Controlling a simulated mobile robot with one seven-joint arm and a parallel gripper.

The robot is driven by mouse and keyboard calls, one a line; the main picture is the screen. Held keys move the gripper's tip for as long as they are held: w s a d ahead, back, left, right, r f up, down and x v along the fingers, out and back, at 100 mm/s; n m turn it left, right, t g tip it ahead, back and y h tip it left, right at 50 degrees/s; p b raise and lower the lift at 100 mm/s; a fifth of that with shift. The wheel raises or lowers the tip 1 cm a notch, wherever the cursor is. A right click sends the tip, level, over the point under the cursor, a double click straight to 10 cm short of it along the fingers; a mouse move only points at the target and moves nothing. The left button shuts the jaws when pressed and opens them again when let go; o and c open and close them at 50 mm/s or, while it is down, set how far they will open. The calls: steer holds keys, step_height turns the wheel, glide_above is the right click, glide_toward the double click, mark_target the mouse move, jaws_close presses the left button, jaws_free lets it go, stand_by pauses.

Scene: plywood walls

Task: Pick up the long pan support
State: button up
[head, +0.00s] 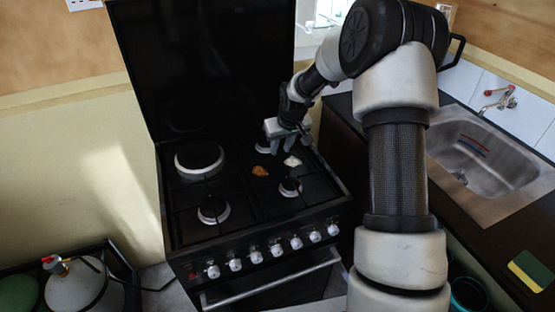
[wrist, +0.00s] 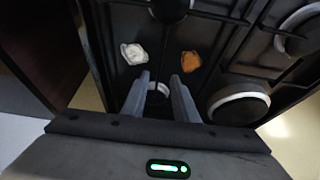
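Black pan supports lie on the black gas stove (head: 235,215). Their thin dark bars (head: 262,190) cross the hob around the burners, and bars also show in the wrist view (wrist: 232,18). I cannot tell clearly where one support ends and another begins. My gripper (head: 288,140) is over the back right of the hob. In the wrist view its two fingers (wrist: 165,95) are apart, with a pale burner ring (wrist: 158,88) visible between them. Nothing is seen held. The gripper partly hides the back right burner in the head view.
A brown lump (head: 260,171) and a white lump (head: 292,161) lie on the right half of the hob. The black lid (head: 205,60) stands upright behind. A sink (head: 475,165) and sponge (head: 530,270) are right; a gas cylinder (head: 78,285) is left.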

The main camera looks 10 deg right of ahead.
steer(key=x, duration=0.7)
steer(key=shift+w, duration=0.3)
steer(key=shift+c, duration=0.3)
jaws_close()
stand_by(0.8)
steer(key=shift+r, duration=0.1)
